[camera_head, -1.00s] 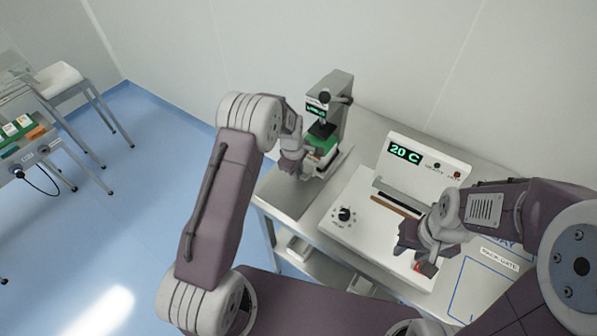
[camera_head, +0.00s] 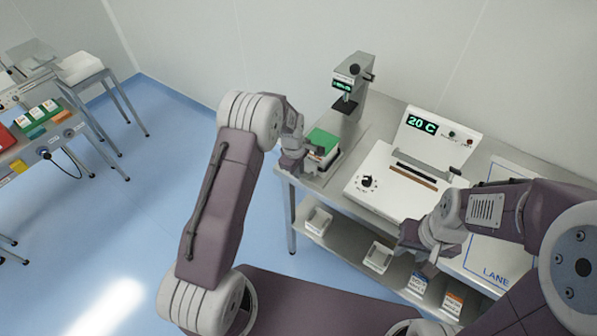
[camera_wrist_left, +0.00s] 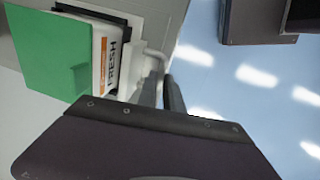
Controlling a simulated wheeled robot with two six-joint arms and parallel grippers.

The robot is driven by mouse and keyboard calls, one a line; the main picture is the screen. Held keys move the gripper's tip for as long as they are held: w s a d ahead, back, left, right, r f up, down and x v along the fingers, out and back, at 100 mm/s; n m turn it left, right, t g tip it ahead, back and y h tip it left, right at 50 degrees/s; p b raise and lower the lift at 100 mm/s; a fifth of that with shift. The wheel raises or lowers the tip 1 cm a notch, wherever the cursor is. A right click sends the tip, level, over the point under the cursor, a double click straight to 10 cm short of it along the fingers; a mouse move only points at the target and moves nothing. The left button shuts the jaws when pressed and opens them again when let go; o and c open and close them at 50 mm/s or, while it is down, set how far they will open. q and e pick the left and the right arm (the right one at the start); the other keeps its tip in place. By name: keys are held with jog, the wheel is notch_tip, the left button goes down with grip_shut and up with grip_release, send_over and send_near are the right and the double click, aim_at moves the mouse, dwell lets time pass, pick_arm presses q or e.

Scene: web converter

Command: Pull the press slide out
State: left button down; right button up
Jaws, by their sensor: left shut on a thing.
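The press (camera_head: 352,85) stands against the wall with a lit display on its head. Its slide, carrying a green-topped stack (camera_head: 323,142), is out in front of the press head, near the table's front edge. In the left wrist view the green top (camera_wrist_left: 50,52) and a white side with an orange label (camera_wrist_left: 103,60) show, with a pale handle (camera_wrist_left: 156,55) beside them. My left gripper (camera_head: 308,157) is shut on the slide's handle; its fingers also show in the left wrist view (camera_wrist_left: 160,90). My right gripper (camera_head: 428,252) hangs in front of the sealing machine, its jaws unclear.
The white sealing machine (camera_head: 388,195), reading 20 C, stands right of the press. A lower shelf holds white bins (camera_head: 378,257) and small boxes (camera_head: 453,300). Another table (camera_head: 40,150) stands at far left. Blue floor between the tables is free.

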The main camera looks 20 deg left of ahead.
pick_arm(q)
jog(key=shift+s+f, duration=0.1)
jog(key=shift+s, duration=0.05)
jog(key=c, duration=1.5)
grip_release()
jog(key=shift+a, duration=0.2)
jog(key=r, duration=0.3)
jog(key=s+r+b, duration=0.1)
jog(key=r, duration=0.4)
jog(key=shift+s+a+r+b, duration=0.25)
jog(key=shift+r+b, duration=0.1)
jog(key=shift+r, duration=0.05)
